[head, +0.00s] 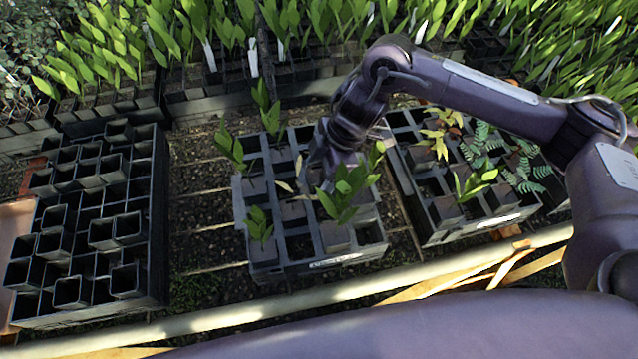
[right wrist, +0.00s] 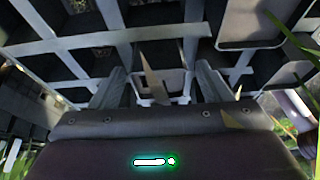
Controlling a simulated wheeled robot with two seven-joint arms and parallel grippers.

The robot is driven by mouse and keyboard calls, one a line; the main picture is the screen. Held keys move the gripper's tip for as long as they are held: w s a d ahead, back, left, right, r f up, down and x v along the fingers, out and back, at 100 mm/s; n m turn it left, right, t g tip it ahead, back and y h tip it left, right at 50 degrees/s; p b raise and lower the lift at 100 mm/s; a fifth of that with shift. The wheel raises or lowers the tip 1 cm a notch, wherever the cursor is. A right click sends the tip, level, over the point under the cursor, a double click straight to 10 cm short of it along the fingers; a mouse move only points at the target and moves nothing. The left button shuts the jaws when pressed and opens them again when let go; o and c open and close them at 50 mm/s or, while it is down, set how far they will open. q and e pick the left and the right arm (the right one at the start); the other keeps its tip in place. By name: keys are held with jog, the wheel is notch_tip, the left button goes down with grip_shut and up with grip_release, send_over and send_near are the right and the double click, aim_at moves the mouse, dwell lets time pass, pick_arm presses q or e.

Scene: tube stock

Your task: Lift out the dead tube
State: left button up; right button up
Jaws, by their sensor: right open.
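The middle tray (head: 330,265) is a dark grid of square cells, with several tubes bearing green seedlings and some cells empty. Dry tan leaves of the dead tube's plant (head: 298,166) show just left of my right gripper (head: 316,180), which points down into the tray's middle. In the right wrist view, a withered tan leaf (right wrist: 152,80) stands between the two open fingers of the right gripper (right wrist: 160,74). The rim of a tube (right wrist: 160,98) shows below it, between the fingers; the gripper body hides the rest. My left gripper is out of view.
A black tray of empty tubes (head: 100,225) stands on the left. A right-hand tray (head: 478,226) holds yellowish and green plants. Leafy seedlings (head: 345,183) stand close to my right gripper. Bare slatted bench (head: 205,225) lies between the left and middle trays.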

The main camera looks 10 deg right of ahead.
jog(key=c, duration=1.5)
jog(key=shift+r, duration=0.1)
